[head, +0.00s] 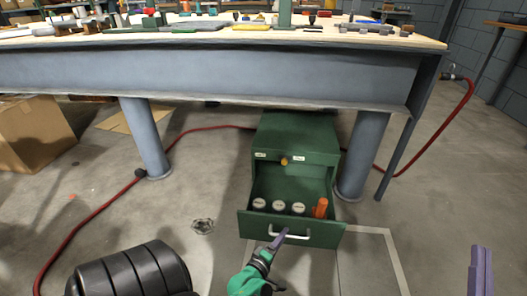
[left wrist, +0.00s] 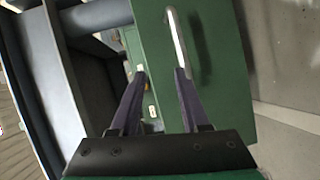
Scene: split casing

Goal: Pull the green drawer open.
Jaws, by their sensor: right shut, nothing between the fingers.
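The green drawer (head: 320,236) is pulled out from its green cabinet (head: 295,133), and its inside shows. Its pale bar handle (head: 293,235) is on the front panel. My left gripper (head: 279,238) is at the left part of the handle. In the left wrist view the left fingers (left wrist: 160,73) stand apart, and the handle (left wrist: 176,38) reaches down to the right fingertip. I cannot tell whether they touch. My right gripper (head: 481,268) is shut and empty at the lower right, away from the drawer.
The drawer holds several white-topped round things (head: 279,206) and an orange one (head: 321,208). A workbench (head: 200,77) stands over the cabinet, with a thick leg (head: 361,155) close to its right. A red hose (head: 92,213) lies on the floor. A cardboard box (head: 32,135) is at left.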

